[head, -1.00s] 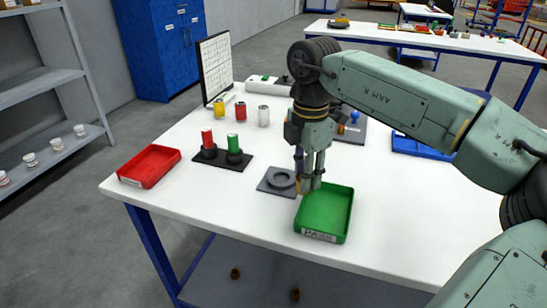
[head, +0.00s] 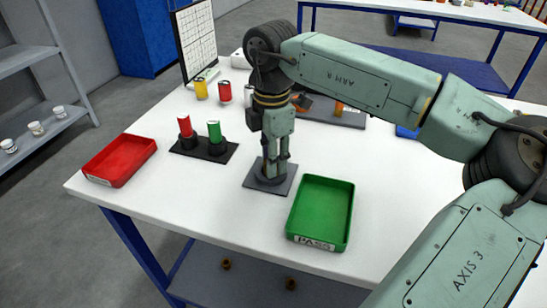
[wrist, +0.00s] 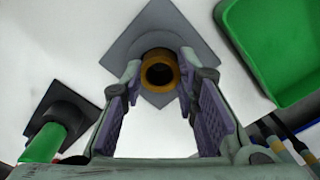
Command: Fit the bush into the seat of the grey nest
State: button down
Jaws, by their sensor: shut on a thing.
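The bush (wrist: 160,72) is a brass-coloured ring with a dark bore, held between the two fingers of my gripper (wrist: 160,88). The grey nest (wrist: 190,22) is a square plate with a raised round seat; it lies directly behind the bush in the wrist view. In the head view my gripper (head: 272,174) points straight down over the middle of the nest (head: 254,186). The fingers hide the bush and most of the seat there. I cannot tell whether the bush is inside the seat or just above it.
A green tray (head: 348,215) stands close to the right of the nest. A dark stand (head: 190,152) with a red and a green cylinder is to the left, and a red tray (head: 120,160) lies farther left. Several cans stand behind. The table front is clear.

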jog(key=shift+s+a+r, duration=0.1)
jog(key=shift+a+r, duration=0.05)
jog(key=shift+r, duration=0.05)
jog(key=shift+f, duration=0.2)
jog(key=c, duration=1.2)
grip_release()
jog(key=shift+c, duration=0.2)
jog(key=shift+r, duration=0.1)
jog(key=shift+r, duration=0.6)
notch_tip(320, 180, up, 11)
jog(key=b, duration=0.2)
jog(key=shift+f, duration=0.1)
